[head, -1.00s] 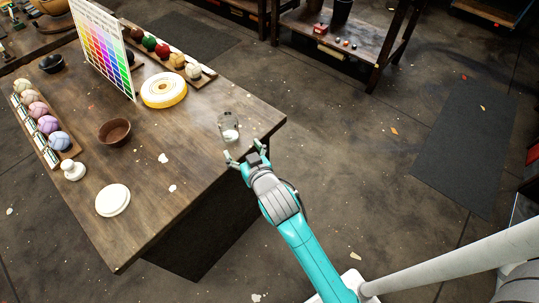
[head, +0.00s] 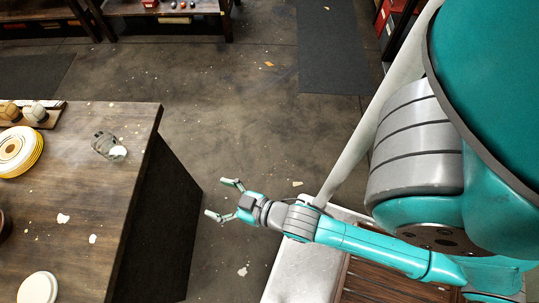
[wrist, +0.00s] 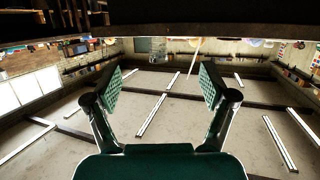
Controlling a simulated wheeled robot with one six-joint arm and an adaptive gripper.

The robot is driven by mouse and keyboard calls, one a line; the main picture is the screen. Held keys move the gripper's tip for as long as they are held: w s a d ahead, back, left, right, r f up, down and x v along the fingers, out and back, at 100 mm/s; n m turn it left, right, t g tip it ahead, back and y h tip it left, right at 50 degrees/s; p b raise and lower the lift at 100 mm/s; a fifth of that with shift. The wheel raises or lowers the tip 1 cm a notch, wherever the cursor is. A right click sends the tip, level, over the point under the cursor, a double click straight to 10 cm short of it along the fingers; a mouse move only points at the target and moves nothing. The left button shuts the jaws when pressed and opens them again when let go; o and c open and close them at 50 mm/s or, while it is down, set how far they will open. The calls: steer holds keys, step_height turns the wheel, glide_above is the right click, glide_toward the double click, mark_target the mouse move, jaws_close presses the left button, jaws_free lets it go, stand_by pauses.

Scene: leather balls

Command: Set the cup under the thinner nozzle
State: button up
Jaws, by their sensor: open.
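A clear glass cup (head: 105,146) stands on the dark wooden table (head: 75,190) near its far right corner in the head view. Something white shows at its base. My gripper (head: 215,198) is open and empty. It is off the table, to the right of its edge and apart from the cup. In the wrist view my gripper (wrist: 161,85) shows two spread green-padded fingers with nothing between them, and the cup does not show. I cannot make out any nozzle in either view.
Stacked yellow-rimmed plates (head: 18,150) and a rack of balls (head: 36,113) lie left of the cup. A white round lid or dish (head: 38,288) is at the near left. Open floor (head: 255,130) lies beyond my gripper. A shelf (head: 165,12) stands at the back.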

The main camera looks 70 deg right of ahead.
steer(key=v, duration=1.7)
steer(key=shift+d+r, duration=0.2)
steer(key=shift+r, duration=0.25)
steer(key=shift+o, duration=0.7)
steer(key=shift+s+r, duration=0.4)
steer(key=shift+s, duration=0.05)
steer(key=m+t+h, duration=0.1)
steer(key=m+t, duration=0.1)
steer(key=t, duration=0.1)
glide_toward(116, 150)
steer(key=w, duration=0.2)
steer(key=shift+w+d+f, duration=0.1)
steer(key=shift+w+d, duration=0.05)
steer(key=shift+w, duration=2.35)
steer(key=shift+w+d, duration=0.2)
steer(key=shift+w, duration=2.3)
